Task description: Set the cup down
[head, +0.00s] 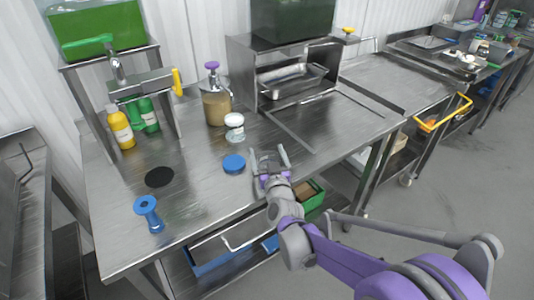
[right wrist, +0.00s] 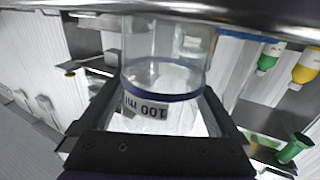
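A clear cup (right wrist: 165,75) with a blue band and a "100 ml" label fills the middle of the right wrist view, where it appears upside down. It sits between the fingers of my right gripper (head: 269,160), which look closed against its sides. In the head view this gripper is over the front part of the steel table (head: 200,205), right of a blue disc (head: 234,163). The cup is hard to make out there. I cannot tell whether its base touches the table. My left gripper is not in view.
A white-topped jar (head: 235,121) and a pump jar (head: 216,104) stand behind the blue disc. A black disc (head: 159,177), a blue spool-shaped object (head: 148,213) and a yellow bottle (head: 121,128) are at the left. A steel shelf (head: 262,75) stands at the back. Bare table lies between the discs.

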